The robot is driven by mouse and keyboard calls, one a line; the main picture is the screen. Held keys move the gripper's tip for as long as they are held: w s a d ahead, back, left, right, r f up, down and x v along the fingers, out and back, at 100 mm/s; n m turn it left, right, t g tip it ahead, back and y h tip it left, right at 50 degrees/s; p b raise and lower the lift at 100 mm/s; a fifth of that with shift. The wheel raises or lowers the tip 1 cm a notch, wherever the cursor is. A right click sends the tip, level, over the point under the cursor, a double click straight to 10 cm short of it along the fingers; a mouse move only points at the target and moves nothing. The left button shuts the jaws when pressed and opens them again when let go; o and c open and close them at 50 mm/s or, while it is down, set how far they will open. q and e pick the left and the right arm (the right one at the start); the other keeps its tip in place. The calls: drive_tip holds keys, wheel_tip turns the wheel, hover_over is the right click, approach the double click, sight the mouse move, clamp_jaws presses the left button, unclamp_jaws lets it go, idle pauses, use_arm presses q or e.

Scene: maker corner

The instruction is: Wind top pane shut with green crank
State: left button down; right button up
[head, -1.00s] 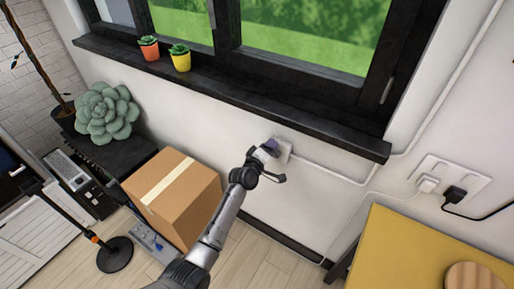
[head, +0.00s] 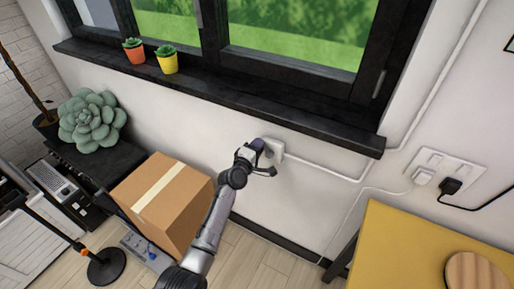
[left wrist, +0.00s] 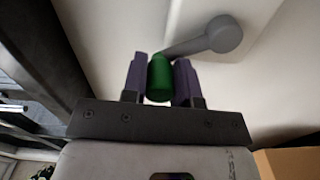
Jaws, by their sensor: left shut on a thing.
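The crank has a green knob (left wrist: 160,78) on a grey arm with a round hub (left wrist: 224,34), seen in the left wrist view against the white wall plate. My left gripper (left wrist: 160,82) has its two purple fingers shut around the green knob, one on each side. In the head view my left gripper (head: 257,158) reaches the wall box (head: 273,149) under the window sill, and hides most of the crank there. The dark-framed window (head: 290,40) is above; its top pane is cut off by the picture edge. My right gripper is in neither view.
The black sill (head: 230,92) juts out above my left gripper and holds an orange pot (head: 134,55) and a yellow pot (head: 168,64). A cardboard box (head: 165,195) stands close left of my arm. A yellow table (head: 400,240) is at right.

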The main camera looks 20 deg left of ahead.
use_arm(q)
drive_tip(key=shift+a+r, duration=0.1)
drive_tip(key=shift+a, duration=0.1)
drive_tip(key=c, duration=1.2)
unclamp_jaws()
drive_tip(key=shift+o, duration=0.6)
drive_tip(key=shift+a, duration=0.1)
drive_tip(key=shift+o, duration=1)
